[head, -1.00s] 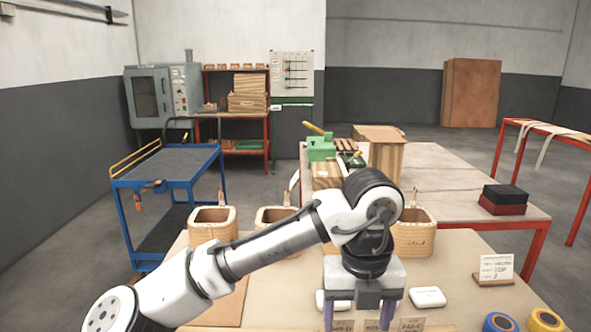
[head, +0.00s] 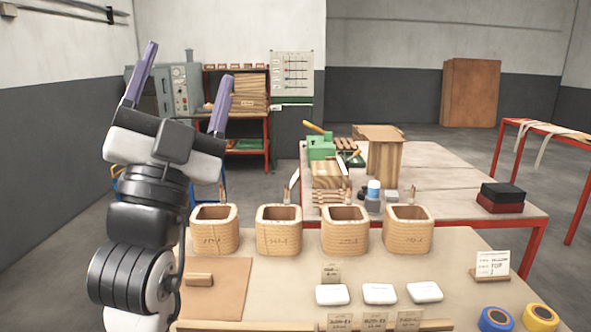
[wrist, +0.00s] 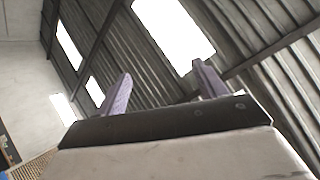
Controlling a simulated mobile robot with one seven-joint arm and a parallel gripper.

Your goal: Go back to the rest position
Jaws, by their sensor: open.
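My gripper (head: 181,88) is raised at the left of the head view, above the table's left side, with its purple fingers pointing up. The fingers are wide apart with nothing between them. In the wrist view the gripper (wrist: 160,88) is also open and empty, with the roof and its bright skylights behind it. My folded arm hides part of the blue cart and the left end of the table.
Wooden coil boxes (head: 214,238) stand in a row on the near table (head: 450,262). A brown board (head: 219,285) is beside my arm. A red-legged table (head: 450,172) stands behind.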

